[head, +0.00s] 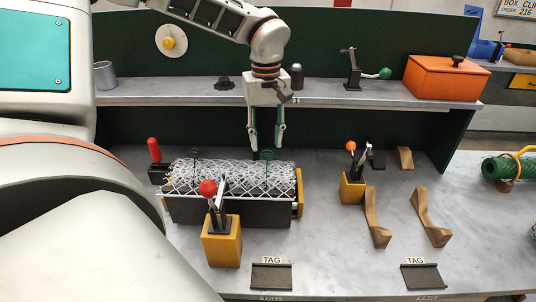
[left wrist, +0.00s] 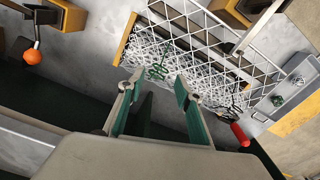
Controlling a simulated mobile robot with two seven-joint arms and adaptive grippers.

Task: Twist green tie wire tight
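The green tie wire (head: 266,157) stands up from the far edge of the chain-link mesh (head: 225,178), right of its middle. In the left wrist view the left gripper (left wrist: 156,88) is open, with a finger on each side of the wire's line and nothing held. Whether a finger touches the wire I cannot tell. My right gripper is not in view.
The mesh lies on a dark block (head: 250,214). A red-knobbed clamp (head: 208,188) stands in front, a red-handled tool (head: 154,150) at its far left. An orange-knobbed clamp (head: 351,147) and wooden brackets (head: 376,220) stand right. A shelf (head: 340,93) runs behind.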

